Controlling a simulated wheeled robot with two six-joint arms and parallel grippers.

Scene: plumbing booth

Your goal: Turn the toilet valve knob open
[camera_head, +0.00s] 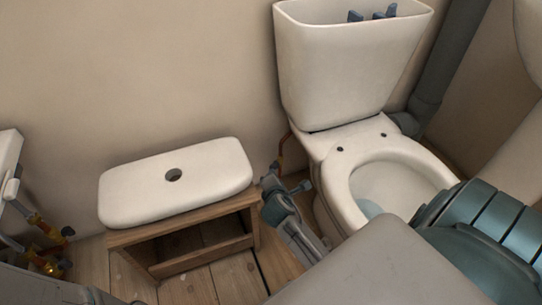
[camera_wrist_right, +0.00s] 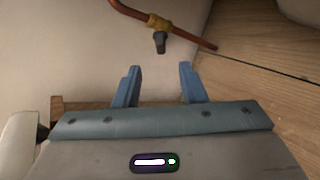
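The toilet valve has a brass body (camera_wrist_right: 158,22) on a copper pipe (camera_wrist_right: 196,42), with a small dark knob (camera_wrist_right: 160,43) pointing toward my right gripper in the right wrist view. My right gripper (camera_wrist_right: 160,68) is open, its two blue fingers apart and empty. The knob lies just beyond the fingertips, roughly midway between them. In the head view my right gripper (camera_head: 286,182) is beside the toilet's base, near the reddish supply pipe (camera_head: 283,146); the knob cannot be made out there. My left gripper is not in view.
The toilet (camera_head: 335,185) stands right of my right gripper, its tank (camera_head: 345,70) open with blue parts (camera_head: 372,14) inside. A white tank lid (camera_head: 205,180) rests on a wooden stool (camera_head: 195,262) to the left. Brass fittings (camera_head: 55,235) are at far left.

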